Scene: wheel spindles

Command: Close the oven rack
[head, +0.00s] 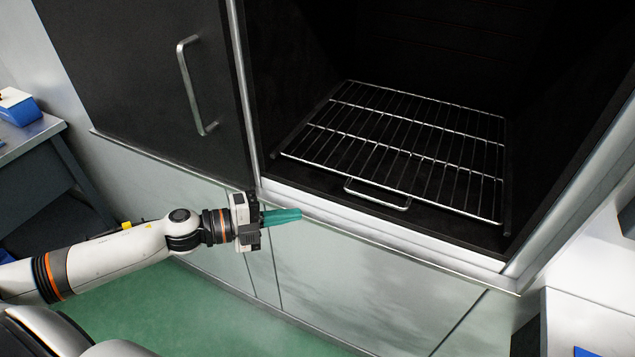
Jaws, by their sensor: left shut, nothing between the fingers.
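The oven rack (400,147) is a silver wire grid lying inside the dark oven chamber (420,45). Its front handle loop (377,194) points toward the chamber's front sill, and the rack appears to be within the opening. My left gripper (299,214) comes in from the left with its green fingers shut and empty. It is in front of the cabinet, near the sill, to the left of the rack handle and apart from it in the picture. My right gripper is not in view.
A dark door panel (150,70) with a silver bar handle (190,85) is left of the opening. The light sill (390,232) runs along the chamber's front. A bench with a blue-and-white box (18,105) stands far left. Green floor (190,310) is clear below.

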